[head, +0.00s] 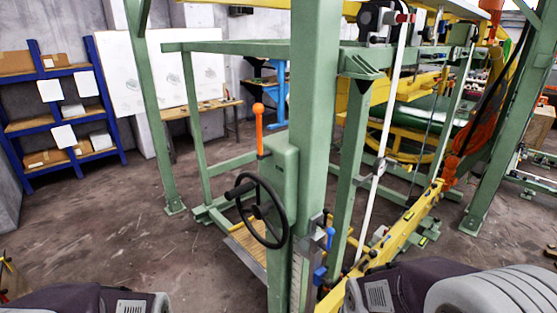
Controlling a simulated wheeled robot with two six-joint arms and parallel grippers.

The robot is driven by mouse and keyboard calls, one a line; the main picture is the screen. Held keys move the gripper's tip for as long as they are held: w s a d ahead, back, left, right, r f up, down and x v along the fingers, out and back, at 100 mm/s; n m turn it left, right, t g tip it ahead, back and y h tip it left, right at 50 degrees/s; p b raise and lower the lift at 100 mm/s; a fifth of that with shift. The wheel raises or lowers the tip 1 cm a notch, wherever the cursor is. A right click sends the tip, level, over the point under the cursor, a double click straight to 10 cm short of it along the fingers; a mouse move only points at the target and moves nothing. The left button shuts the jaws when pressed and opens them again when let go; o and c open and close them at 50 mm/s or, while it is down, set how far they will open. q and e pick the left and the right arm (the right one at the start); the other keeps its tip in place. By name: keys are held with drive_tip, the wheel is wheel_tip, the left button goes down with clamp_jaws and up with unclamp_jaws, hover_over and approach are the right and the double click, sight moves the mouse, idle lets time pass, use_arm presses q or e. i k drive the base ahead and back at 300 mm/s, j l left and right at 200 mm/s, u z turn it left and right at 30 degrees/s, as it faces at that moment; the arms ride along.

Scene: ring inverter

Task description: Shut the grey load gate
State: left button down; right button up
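I cannot clearly pick out the grey load gate. A low tan platform with a grey front edge (246,262) shows behind the black handwheel (263,212), partly hidden by the wheel and the green post (312,120). Whether that grey edge belongs to the gate, I cannot tell. An orange-knobbed lever (258,130) stands upright on the green housing above the wheel. Blue handles (320,274) sit low on the right side of the post. Parts of my arms show at the bottom left and bottom right corners. Neither gripper is in view.
The green frame of the machine fills the middle and right. A yellow beam (385,249) slopes across the right foreground. A blue shelf (60,112) with boxes, a white board (160,72) and a wooden table (200,109) stand behind. The floor at left is clear.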

sight(248, 260)
drive_tip(key=z, duration=0.85)
drive_tip(key=i+j+z, duration=0.2)
drive_tip(key=j+z, duration=0.2)
drive_tip(key=j, duration=1.05)
drive_tip(key=j+z, duration=0.4)
drive_tip(key=j, duration=1.05)
